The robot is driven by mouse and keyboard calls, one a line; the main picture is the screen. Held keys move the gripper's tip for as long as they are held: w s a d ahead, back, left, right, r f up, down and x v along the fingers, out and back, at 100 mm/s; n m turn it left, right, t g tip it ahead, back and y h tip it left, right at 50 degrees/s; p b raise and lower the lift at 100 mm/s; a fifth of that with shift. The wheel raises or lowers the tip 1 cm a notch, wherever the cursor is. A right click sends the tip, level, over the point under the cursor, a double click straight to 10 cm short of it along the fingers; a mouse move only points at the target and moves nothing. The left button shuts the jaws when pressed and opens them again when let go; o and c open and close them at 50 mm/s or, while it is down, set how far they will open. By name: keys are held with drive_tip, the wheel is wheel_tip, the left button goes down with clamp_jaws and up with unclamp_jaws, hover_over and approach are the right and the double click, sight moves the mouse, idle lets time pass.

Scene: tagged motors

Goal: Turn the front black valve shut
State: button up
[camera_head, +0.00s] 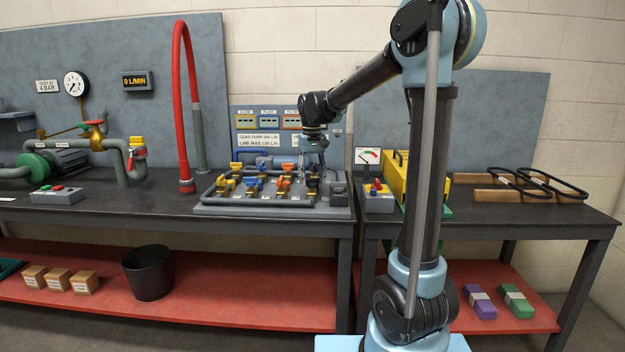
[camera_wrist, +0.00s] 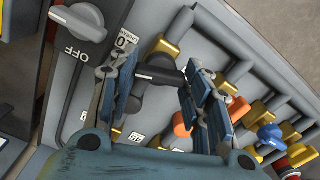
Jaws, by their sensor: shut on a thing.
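The valve board (camera_head: 270,212) lies on the dark bench, with pipes and rows of yellow, blue, orange and black valves. My gripper (camera_head: 314,168) reaches down over its right part; in the wrist view my gripper (camera_wrist: 163,88) has its blue pads on both sides of a black valve handle (camera_wrist: 158,75). It is shut on this handle, which lies crosswise between the pads. The valve's dark body shows below the handle. The pads hide part of the valve. In the head view the fingers and other fittings make the held valve hard to pick out.
A grey knob marked OFF (camera_wrist: 78,22) stands close to my left finger. An orange valve (camera_wrist: 180,130) and a blue valve (camera_wrist: 270,135) lie to the right.

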drive_tip(key=shift+w+m, duration=0.1)
drive_tip(key=shift+m, duration=1.7)
drive_tip(key=o, duration=1.1)
drive_tip(key=shift+c, duration=0.2)
wheel_tip(320, 180, up, 12)
drive_tip(key=shift+d, duration=0.1)
